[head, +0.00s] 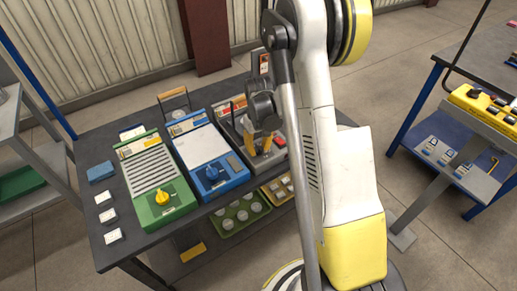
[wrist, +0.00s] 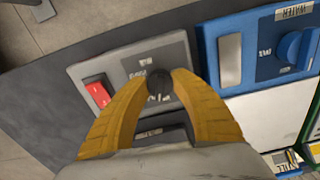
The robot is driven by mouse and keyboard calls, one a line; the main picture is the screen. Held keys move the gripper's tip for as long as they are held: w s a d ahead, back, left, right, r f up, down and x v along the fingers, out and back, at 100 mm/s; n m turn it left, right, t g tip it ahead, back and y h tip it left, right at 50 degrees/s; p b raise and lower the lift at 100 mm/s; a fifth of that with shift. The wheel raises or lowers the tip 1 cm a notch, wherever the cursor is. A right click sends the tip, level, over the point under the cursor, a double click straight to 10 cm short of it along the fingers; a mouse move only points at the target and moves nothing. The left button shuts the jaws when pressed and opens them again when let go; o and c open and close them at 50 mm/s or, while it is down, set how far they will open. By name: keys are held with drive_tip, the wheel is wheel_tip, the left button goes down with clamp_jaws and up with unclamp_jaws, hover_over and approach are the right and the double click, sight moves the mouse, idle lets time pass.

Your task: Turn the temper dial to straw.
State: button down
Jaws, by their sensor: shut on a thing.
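A grey control box (head: 270,160) stands on the dark bench, partly hidden behind my arm. In the wrist view its panel (wrist: 185,55) carries a dark round dial (wrist: 159,85) and a red rocker switch (wrist: 97,92). My gripper (wrist: 159,80) has its two yellow fingers closed on either side of the dial, gripping it. In the head view my gripper (head: 258,147) reaches down onto the grey box, and the dial is hidden there. Small markings show around the dial, but I cannot read them or tell which one it points to.
A blue unit (head: 225,165) with a blue knob (head: 211,173) stands left of the grey box. A green unit (head: 175,203) with a yellow knob (head: 162,197) is further left. Small white-topped blocks (head: 108,216) lie at the bench's left end. Trays (head: 222,223) sit below.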

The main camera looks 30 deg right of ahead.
sight(258, 146)
drive_tip(key=shift+m, duration=1.9)
drive_tip(key=c, duration=1)
unclamp_jaws()
drive_tip(key=shift+c, duration=0.2)
wheel_tip(258, 146, up, 12)
